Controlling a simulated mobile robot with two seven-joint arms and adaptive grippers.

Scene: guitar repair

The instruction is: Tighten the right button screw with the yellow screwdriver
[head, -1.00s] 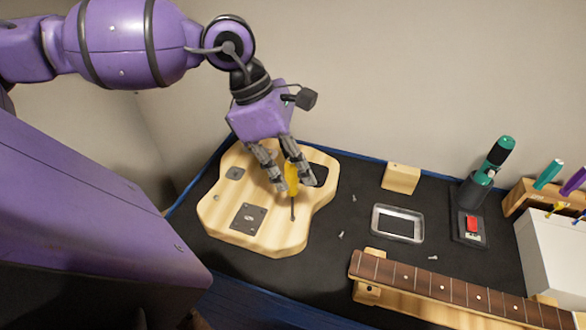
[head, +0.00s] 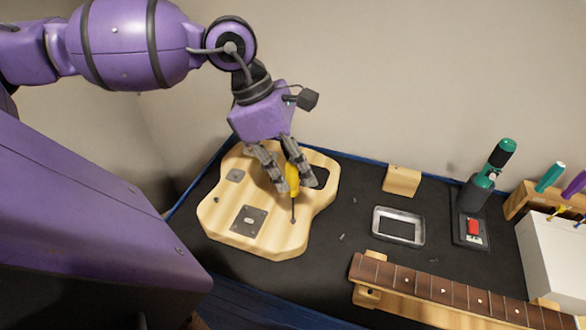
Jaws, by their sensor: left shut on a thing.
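The yellow screwdriver (head: 292,177) is upright in my left gripper (head: 287,186), whose fingers are shut around its handle. Its dark shaft points down at the wooden guitar body (head: 228,212), and the tip is at or just above the body's right side near the lower edge. I cannot tell whether the tip touches a screw; the button screw there is too small to make out. The body lies flat on the dark mat, with a square metal plate (head: 249,221) on it. My right gripper is not in view.
A metal tray (head: 399,225) and small loose screws (head: 342,238) lie on the mat right of the body. A guitar neck (head: 450,292) rests on wooden supports at the front right. A green power tool (head: 489,175) stands behind, near a wooden tool rack (head: 520,195).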

